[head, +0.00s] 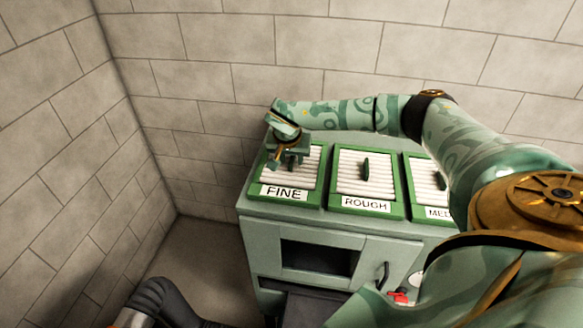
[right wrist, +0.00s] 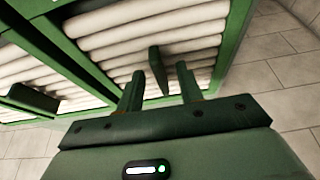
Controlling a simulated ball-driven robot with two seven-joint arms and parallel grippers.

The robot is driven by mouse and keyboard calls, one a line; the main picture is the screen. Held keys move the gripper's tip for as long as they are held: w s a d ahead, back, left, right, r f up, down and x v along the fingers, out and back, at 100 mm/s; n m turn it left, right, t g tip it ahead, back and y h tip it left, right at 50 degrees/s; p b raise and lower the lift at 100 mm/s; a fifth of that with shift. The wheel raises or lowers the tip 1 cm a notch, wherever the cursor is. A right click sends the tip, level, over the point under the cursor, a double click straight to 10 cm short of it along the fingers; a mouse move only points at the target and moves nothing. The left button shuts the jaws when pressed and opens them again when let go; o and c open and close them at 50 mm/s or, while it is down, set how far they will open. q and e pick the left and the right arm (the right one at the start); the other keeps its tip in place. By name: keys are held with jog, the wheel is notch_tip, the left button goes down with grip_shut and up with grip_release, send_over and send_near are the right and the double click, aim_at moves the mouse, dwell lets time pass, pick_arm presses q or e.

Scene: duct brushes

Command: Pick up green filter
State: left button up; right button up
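Three green-framed filters with white ribbed faces and green handles lie in a row on the pale green cabinet. The FINE filter (head: 313,166) is on the left, the ROUGH filter (head: 366,190) is in the middle, and one with a partly hidden label starting "MED" (head: 420,170) is on the right. My right gripper (head: 290,163) is over the FINE filter. In the right wrist view, its two fingers (right wrist: 158,85) are apart, with a filter's green handle (right wrist: 155,68) showing between them. I cannot tell contact. My left gripper is not in view.
The cabinet (head: 300,232) has a dark window (head: 320,258) and a door handle (head: 383,276) in front. A small red item (head: 398,296) shows at lower right. Block walls (head: 200,100) stand close behind and left. Bare floor (head: 200,255) lies left of the cabinet.

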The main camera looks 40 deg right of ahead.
grip_shut()
jog(key=shift+r, duration=0.1)
jog(key=shift+r, duration=0.55)
jog(key=s+d+r+p, duration=0.2)
jog(key=s+r+p, duration=0.2)
jog(key=s+r, duration=1)
jog(key=shift+r+p, duration=0.35)
jog(key=shift+r, duration=0.6)
